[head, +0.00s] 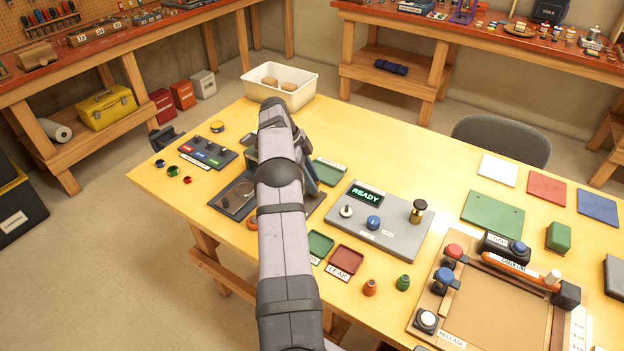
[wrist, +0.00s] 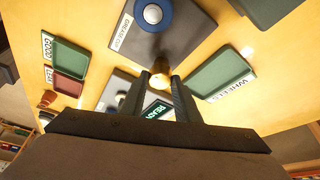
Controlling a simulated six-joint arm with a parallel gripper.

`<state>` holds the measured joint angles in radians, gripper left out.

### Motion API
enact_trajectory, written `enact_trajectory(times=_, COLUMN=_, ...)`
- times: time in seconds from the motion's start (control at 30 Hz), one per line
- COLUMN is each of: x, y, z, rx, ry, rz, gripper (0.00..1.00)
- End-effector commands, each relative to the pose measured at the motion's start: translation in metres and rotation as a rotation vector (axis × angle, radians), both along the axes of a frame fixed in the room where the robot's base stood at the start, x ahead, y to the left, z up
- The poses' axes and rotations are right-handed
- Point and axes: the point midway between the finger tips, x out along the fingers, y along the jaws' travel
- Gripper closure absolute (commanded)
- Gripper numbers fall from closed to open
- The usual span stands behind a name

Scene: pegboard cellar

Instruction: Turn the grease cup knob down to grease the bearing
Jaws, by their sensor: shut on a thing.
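In the wrist view, my gripper (wrist: 162,75) has its two dark fingers closed on a small brass-yellow grease cup knob (wrist: 160,82). The knob sits between the fingertips at the near edge of a dark grey plate (wrist: 180,38) labelled "GREASE CUP". A blue round part with a pale centre (wrist: 152,14) is on the same plate, apart from the fingers. How far down the knob is turned cannot be told.
A grey panel (head: 400,240) with a lit "READY" display stands right of the arm. A green wheels tray (head: 330,171), a green tray (head: 320,243) and a red "LEAK" tray (head: 346,260) lie close by. A white bin (head: 259,91) stands at the back.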

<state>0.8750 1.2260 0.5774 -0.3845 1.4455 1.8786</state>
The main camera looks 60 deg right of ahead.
Motion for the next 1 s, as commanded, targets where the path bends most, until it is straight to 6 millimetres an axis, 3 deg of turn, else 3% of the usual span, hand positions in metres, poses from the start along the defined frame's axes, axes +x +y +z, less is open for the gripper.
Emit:
enact_trajectory(times=0.17, x=0.001, y=0.001, z=-0.001, rx=0.002, ry=-0.001, rz=0.001, gripper=0.93)
enact_trajectory(times=0.2, x=0.001, y=0.001, z=-0.001, rx=0.002, ry=-0.001, rz=0.001, gripper=0.69)
enact_trajectory(times=0.27, x=0.001, y=0.001, z=-0.001, rx=0.002, ry=-0.001, rz=0.001, gripper=0.54)
enact_trajectory(times=0.3, x=0.001, y=0.001, z=-0.001, rx=0.002, ry=-0.001, rz=0.001, gripper=0.53)
enact_trajectory(times=0.73, x=0.003, y=0.001, z=0.004, rx=-0.001, ry=-0.002, rz=0.002, gripper=0.53)
enact_trajectory(times=1.0, x=0.012, y=0.005, z=0.031, rx=-0.002, ry=-0.002, rz=0.001, gripper=0.53)
